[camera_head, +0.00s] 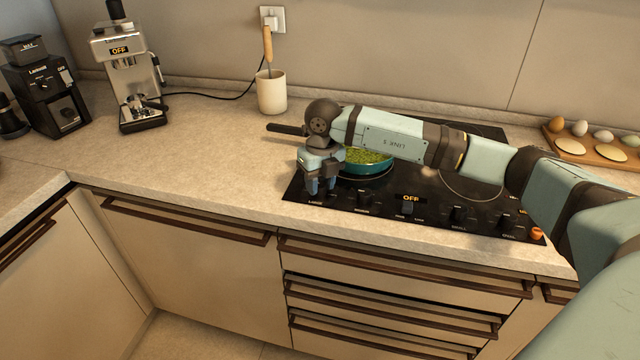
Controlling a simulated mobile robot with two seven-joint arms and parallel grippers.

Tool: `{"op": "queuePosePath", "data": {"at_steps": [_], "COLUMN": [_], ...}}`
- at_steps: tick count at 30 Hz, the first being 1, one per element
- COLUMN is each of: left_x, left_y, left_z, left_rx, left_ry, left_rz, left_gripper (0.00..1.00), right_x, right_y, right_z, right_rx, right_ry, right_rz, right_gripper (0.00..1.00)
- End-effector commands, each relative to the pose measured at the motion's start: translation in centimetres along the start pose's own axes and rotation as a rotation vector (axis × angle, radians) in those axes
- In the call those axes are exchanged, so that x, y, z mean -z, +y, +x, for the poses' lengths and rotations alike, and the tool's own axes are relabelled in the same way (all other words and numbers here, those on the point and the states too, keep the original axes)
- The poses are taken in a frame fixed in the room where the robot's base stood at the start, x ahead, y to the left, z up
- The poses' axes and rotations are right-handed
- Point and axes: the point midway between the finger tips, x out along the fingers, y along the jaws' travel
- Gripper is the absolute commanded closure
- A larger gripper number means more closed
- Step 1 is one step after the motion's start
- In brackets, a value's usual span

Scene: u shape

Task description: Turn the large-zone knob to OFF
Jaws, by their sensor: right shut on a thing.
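The black cooktop (470,185) is set in the counter, with a row of knobs along its front edge. My right gripper (319,188) points down at the leftmost knob and is shut on it. The fingers hide most of that knob, and its pointer cannot be seen. The small label below it is hard to read. A display reading OFF (411,198) sits in the middle of the panel. Other black knobs (362,198) stand to the right. My left gripper is not in view.
A teal pan (365,172) with green food sits on the cooktop behind my gripper, partly hidden by my arm. A utensil crock (271,92), coffee machine (130,75) and grinder (45,85) stand left. An egg board (590,148) is far right.

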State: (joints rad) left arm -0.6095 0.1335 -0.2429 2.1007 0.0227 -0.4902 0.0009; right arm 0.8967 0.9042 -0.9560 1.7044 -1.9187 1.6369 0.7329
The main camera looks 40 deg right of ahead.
Motion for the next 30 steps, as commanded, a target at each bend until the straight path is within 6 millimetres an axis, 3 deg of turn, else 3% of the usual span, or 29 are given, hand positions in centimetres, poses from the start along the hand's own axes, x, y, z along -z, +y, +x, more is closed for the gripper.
{"op": "queuePosePath", "data": {"at_steps": [15,30], "left_x": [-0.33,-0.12], "left_y": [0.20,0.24], "left_z": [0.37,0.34], "left_rx": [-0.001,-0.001], "left_ry": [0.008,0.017], "left_rz": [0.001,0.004], "left_gripper": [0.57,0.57], "right_x": [-0.11,-0.11], "right_y": [0.01,0.04], "right_z": [-0.05,-0.12], "right_rx": [0.001,0.000], "right_ry": [0.020,0.028], "right_rz": [-0.427,-0.582], "right_gripper": [0.89,0.89]}}
